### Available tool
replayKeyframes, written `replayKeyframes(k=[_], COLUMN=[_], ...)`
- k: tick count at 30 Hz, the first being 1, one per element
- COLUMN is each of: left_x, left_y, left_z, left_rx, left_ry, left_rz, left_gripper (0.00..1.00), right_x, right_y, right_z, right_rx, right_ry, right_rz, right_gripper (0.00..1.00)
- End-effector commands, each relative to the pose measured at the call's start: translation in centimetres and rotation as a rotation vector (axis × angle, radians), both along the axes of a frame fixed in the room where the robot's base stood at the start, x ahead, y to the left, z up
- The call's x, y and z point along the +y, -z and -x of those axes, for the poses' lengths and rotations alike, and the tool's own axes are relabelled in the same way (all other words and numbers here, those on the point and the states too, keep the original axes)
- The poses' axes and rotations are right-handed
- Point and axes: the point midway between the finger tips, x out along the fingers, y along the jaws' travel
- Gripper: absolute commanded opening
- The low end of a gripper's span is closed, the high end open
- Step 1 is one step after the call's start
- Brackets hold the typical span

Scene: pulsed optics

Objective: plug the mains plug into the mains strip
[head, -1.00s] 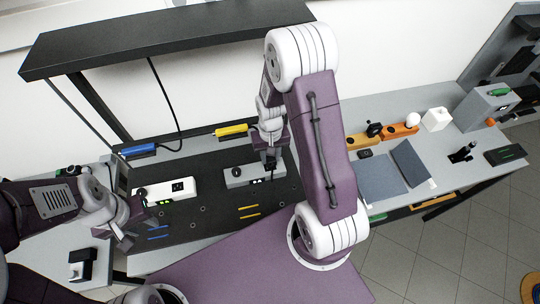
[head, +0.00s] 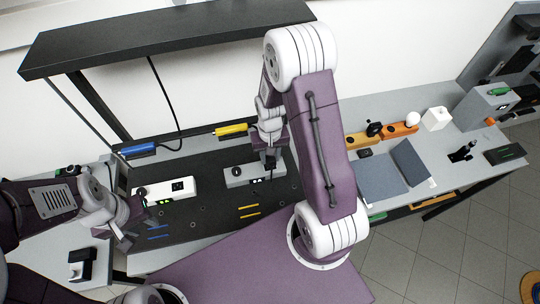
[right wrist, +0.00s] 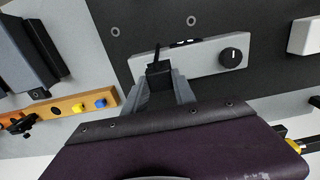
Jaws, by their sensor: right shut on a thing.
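My right gripper (right wrist: 160,92) is shut on a black plug (right wrist: 158,70) with a thin dark stub rising from it. It is at the near edge of a long grey box (right wrist: 203,57), which has a round black knob (right wrist: 233,57) and a dark opening partly hidden by the plug. In the head view the grey box (head: 238,176) lies under my right gripper (head: 269,163); I cannot tell whether the plug touches it. A white strip (head: 155,191) with a black socket stands to the left. My left gripper (head: 130,224) is open and empty near the white strip.
A black mat (head: 205,222) with blue and yellow marks covers the bench. Blue (head: 138,149) and yellow (head: 231,130) cylinders lie behind, under a dark shelf (head: 165,37). Grey panels (head: 380,180) and orange blocks (head: 398,130) stand right. Clear mat lies in front of the boxes.

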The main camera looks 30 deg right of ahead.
Motion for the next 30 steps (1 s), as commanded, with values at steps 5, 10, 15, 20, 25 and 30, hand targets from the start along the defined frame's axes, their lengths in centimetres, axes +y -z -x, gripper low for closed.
replayKeyframes(k=[5,10,15,20,25,30], left_x=[0.0,0.0,0.0,0.0,0.0,0.0], left_y=[0.5,0.7,0.8,1.2,1.6,1.8], left_z=[0.0,0.0,0.0,0.0,0.0,0.0], left_rx=[0.000,0.000,0.000,0.000,0.000,0.000], left_ry=[0.000,0.000,0.000,0.000,0.000,0.000], left_rz=[0.000,0.000,0.000,0.000,0.000,0.000], left_gripper=[0.36,0.36,0.36,0.36,0.36,0.36], right_x=[0.0,0.0,0.0,0.0,0.0,0.0], right_y=[0.6,0.9,1.0,1.6,2.1,2.3], right_z=[0.0,0.0,0.0,0.0,0.0,0.0], right_rx=[0.000,0.000,0.000,0.000,0.001,0.000], right_ry=[0.000,0.000,0.000,0.000,0.000,0.000], right_rz=[0.000,0.000,0.000,0.000,0.000,0.000], right_gripper=[0.00,0.00,0.00,0.00,0.00,0.43])
